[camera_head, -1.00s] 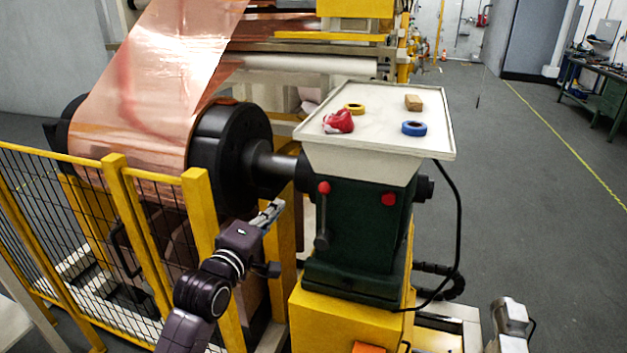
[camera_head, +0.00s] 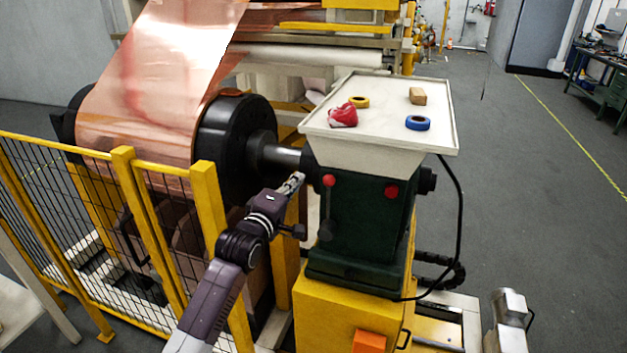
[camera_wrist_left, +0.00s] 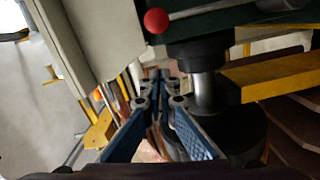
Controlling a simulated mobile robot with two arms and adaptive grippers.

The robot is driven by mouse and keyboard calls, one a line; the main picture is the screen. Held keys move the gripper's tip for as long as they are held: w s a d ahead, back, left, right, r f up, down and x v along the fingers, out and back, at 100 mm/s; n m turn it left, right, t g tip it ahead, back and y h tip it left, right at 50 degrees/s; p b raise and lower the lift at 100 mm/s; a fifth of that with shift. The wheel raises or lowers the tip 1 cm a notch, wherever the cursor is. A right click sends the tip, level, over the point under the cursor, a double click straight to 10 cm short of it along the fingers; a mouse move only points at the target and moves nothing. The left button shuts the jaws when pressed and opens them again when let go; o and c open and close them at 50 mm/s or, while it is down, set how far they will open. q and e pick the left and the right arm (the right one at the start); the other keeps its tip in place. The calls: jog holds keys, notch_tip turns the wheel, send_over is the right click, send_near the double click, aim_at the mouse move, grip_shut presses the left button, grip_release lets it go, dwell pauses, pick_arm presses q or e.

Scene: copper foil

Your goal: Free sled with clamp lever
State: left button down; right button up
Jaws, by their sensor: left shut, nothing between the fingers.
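The clamp lever (camera_head: 327,210) is a dark rod with a red ball at its top, hanging on the left face of the dark green sled housing (camera_head: 370,225). In the left wrist view its red ball (camera_wrist_left: 156,21) shows at the top, with the rod running right. My left gripper (camera_head: 299,178) is shut and empty, just left of the red ball and in front of the roll shaft. In the wrist view its blue fingers (camera_wrist_left: 163,75) meet below the ball, apart from it. My right gripper is not in view.
A white tray (camera_head: 335,128) on top of the housing holds tape rolls, a red cloth and a small block. Yellow mesh fencing (camera_head: 125,200) stands left of my arm. A copper roll (camera_head: 140,135) is behind it. Open floor (camera_head: 530,200) lies to the right.

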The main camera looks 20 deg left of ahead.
pick_arm(q)
jog(key=d, duration=0.1)
jog(key=w+d+p, duration=0.1)
jog(key=d, duration=0.2)
jog(key=shift+w+f+p, duration=0.3)
jog(key=shift+f, duration=0.1)
